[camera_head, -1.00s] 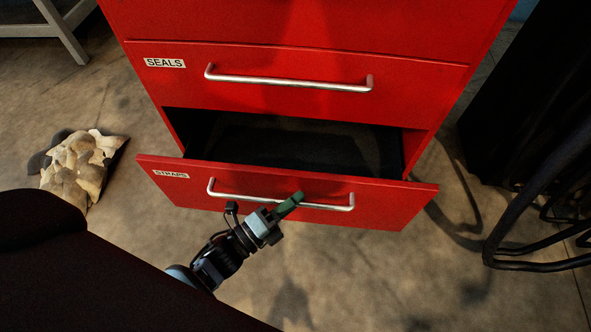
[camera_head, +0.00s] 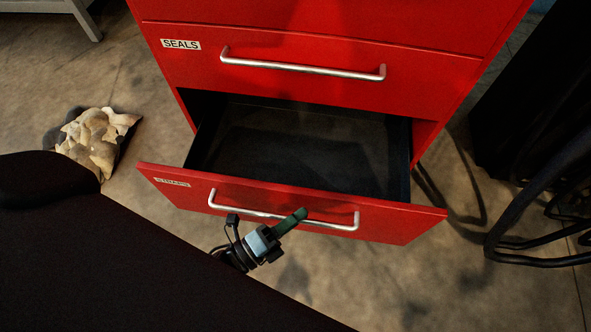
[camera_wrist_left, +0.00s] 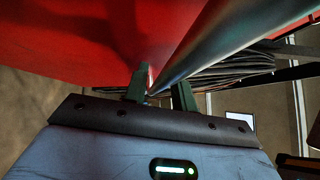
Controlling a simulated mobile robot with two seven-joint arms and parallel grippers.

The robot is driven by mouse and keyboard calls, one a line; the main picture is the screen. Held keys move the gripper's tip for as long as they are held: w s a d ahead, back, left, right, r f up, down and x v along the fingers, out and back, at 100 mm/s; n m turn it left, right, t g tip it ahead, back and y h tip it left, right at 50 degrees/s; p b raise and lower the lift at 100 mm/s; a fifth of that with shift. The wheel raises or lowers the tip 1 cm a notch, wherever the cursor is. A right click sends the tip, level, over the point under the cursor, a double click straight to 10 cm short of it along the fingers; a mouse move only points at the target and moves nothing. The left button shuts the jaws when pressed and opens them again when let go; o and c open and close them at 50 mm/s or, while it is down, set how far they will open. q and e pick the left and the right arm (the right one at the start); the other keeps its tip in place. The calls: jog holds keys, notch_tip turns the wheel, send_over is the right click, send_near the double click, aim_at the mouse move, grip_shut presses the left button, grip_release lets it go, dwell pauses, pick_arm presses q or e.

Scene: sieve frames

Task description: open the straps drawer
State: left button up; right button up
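The straps drawer (camera_head: 300,204) is the lowest drawer of the red cabinet. It stands well out, and its dark inside shows empty. Its label (camera_head: 172,182) is seen at a steep slant at the front's left end. My left gripper (camera_head: 291,221) is at the middle of this drawer's silver handle (camera_head: 240,211). In the left wrist view, the handle bar (camera_wrist_left: 215,45) passes between the two green fingers (camera_wrist_left: 160,88), which are shut on it. The red drawer front (camera_wrist_left: 80,35) fills the upper left there. My right gripper is not in view.
The seals drawer (camera_head: 300,88) above is shut, with its own silver handle (camera_head: 300,68). A lumpy beige sack (camera_head: 97,140) lies on the floor at left. Black cables (camera_head: 545,210) hang at right. The floor in front of the open drawer is bare.

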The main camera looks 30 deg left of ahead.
pick_arm(q)
jog(key=shift+o, duration=0.4)
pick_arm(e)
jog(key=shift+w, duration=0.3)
pick_arm(q)
jog(key=p+v, duration=0.1)
jog(key=v, duration=0.6)
jog(key=shift+s+a, duration=0.15)
jog(key=shift+s, duration=0.2)
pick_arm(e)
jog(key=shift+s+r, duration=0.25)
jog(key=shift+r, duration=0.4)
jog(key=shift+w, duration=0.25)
